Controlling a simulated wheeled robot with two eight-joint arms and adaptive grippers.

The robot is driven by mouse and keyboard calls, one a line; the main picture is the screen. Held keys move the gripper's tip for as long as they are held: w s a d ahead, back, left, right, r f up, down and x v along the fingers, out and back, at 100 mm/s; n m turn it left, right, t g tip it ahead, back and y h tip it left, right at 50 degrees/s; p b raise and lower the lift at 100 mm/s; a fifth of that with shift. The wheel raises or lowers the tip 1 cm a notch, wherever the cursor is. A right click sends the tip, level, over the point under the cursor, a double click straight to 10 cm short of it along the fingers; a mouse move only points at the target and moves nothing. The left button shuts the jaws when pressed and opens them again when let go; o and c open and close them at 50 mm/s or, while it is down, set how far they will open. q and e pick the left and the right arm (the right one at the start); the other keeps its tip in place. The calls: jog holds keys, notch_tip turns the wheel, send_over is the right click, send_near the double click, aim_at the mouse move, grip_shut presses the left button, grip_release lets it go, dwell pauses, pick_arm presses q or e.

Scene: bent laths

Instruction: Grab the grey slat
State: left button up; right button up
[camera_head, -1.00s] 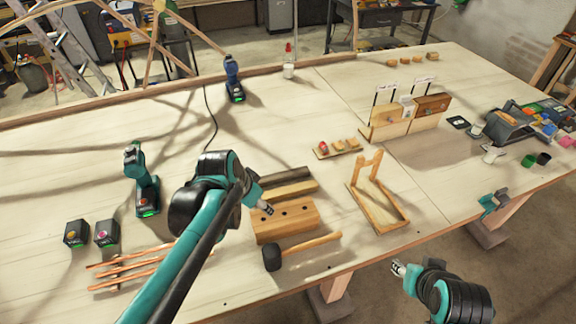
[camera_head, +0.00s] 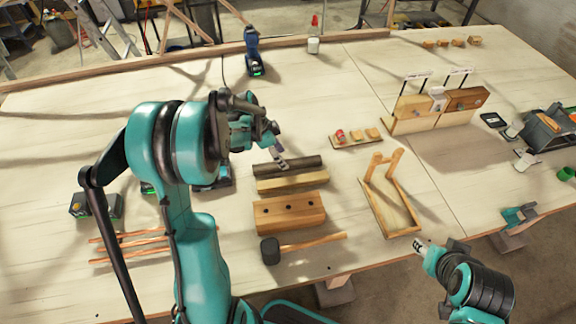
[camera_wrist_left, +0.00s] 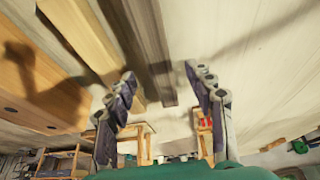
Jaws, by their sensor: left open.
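The grey slat (camera_head: 298,164) is the dark grey-brown lath lying on the workbench, behind a pale wood slat (camera_head: 292,181). My left gripper (camera_head: 280,160) is just above the grey slat's left part. In the left wrist view the left gripper (camera_wrist_left: 160,72) is open, with its two fingers apart. The grey slat (camera_wrist_left: 146,35) runs lengthwise into the gap between them there, and nothing is gripped. Contact cannot be told. My right gripper (camera_head: 420,247) is off the bench's front edge, far from the slat; its fingers are too small to read.
A wooden block with holes (camera_head: 289,213) and a mallet (camera_head: 272,250) lie in front of the slats. A wooden frame (camera_head: 391,208) is to the right, and a small board with pieces (camera_head: 357,139) behind it.

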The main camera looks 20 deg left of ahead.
pick_arm(q)
jog(key=b+x, duration=0.1)
jog(key=x, duration=0.3)
jog(key=shift+d+f, duration=0.1)
jog(key=shift+c, duration=0.5)
grip_shut()
